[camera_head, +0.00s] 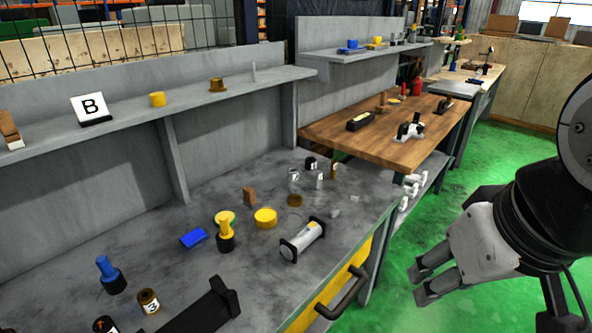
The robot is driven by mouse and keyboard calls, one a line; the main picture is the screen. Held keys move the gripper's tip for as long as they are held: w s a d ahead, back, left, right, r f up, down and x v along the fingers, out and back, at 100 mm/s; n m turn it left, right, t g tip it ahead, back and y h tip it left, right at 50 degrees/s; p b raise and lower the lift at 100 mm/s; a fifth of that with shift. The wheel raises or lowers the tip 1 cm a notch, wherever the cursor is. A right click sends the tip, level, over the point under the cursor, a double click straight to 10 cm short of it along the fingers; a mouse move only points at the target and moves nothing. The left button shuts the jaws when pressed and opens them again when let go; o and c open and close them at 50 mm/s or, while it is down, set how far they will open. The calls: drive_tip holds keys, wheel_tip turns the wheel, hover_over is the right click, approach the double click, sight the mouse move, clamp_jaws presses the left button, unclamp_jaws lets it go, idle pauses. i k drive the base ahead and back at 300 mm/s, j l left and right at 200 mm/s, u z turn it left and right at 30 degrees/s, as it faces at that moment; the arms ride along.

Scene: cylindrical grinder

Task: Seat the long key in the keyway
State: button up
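My gripper (420,285) is at the right, over the green floor and off the bench. Its two fingers are apart and nothing shows between them. A silver shaft-like cylinder (303,240) with dark end pieces lies on the grey bench (265,285) near its front edge. I cannot make out a keyway on it at this size. Small pale grey pieces (334,212) and (355,198) lie to the right of and behind the cylinder. I cannot tell whether one of them is the long key.
A yellow ring (265,218), a yellow-and-black piece (225,236), a blue block (193,238) and small labelled cylinders (148,301) stand on the bench. A black holder (205,310) is at the front. A handle (345,292) juts from the bench front. A wooden table (385,135) stands beyond.

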sight(290, 249)
drive_tip(key=i+l+z, duration=0.1)
drive_tip(key=i+l, duration=0.15)
drive_tip(key=i, duration=0.25)
drive_tip(key=i+l+z, duration=0.15)
drive_tip(key=i, duration=0.35)
